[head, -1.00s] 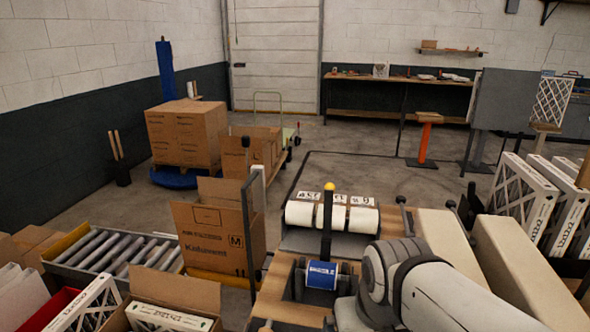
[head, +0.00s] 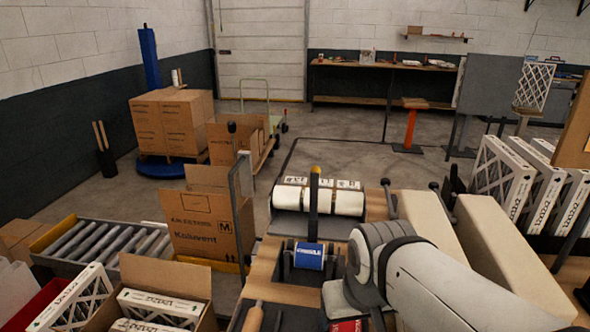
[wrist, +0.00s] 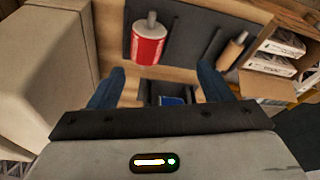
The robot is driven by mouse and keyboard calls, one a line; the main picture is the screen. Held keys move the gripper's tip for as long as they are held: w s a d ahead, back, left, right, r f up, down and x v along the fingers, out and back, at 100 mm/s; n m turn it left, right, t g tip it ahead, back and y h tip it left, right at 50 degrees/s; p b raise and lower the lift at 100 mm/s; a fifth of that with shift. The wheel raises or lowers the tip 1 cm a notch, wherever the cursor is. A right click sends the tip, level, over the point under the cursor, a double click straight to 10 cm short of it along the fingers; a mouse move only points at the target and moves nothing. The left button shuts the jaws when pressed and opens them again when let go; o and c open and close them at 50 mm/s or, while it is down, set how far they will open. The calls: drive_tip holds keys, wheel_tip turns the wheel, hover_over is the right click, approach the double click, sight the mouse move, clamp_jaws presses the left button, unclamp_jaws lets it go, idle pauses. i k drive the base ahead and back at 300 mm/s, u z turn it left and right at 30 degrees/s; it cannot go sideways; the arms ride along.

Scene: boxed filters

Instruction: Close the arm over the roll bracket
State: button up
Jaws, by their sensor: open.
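The roll bracket (head: 290,262) is dark and sits on the wooden bench, holding a blue-labelled roll (head: 310,256). A dark upright arm (head: 314,215) with a yellow tip rises behind the roll in the head view and looks open. In the wrist view, part of the blue roll (wrist: 172,100) shows low between my fingers, beyond the gripper body; the upright arm cannot be made out there. My gripper (wrist: 160,86) is open, with nothing between its blue fingers. In the head view my own arm links hide the gripper, to the right of the bracket.
A red-labelled roll (wrist: 150,45) and a wooden-handled tool (wrist: 233,50) lie on a dark mat. An open carton (head: 205,228) and roller conveyor (head: 95,245) are at left.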

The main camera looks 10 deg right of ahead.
sight(315, 173)
drive_tip(key=u, duration=0.1)
drive_tip(key=k, duration=0.45)
drive_tip(key=z, duration=2.5)
drive_tip(key=k, duration=1.4)
drive_tip(key=u, duration=2.25)
drive_tip(key=i, duration=1)
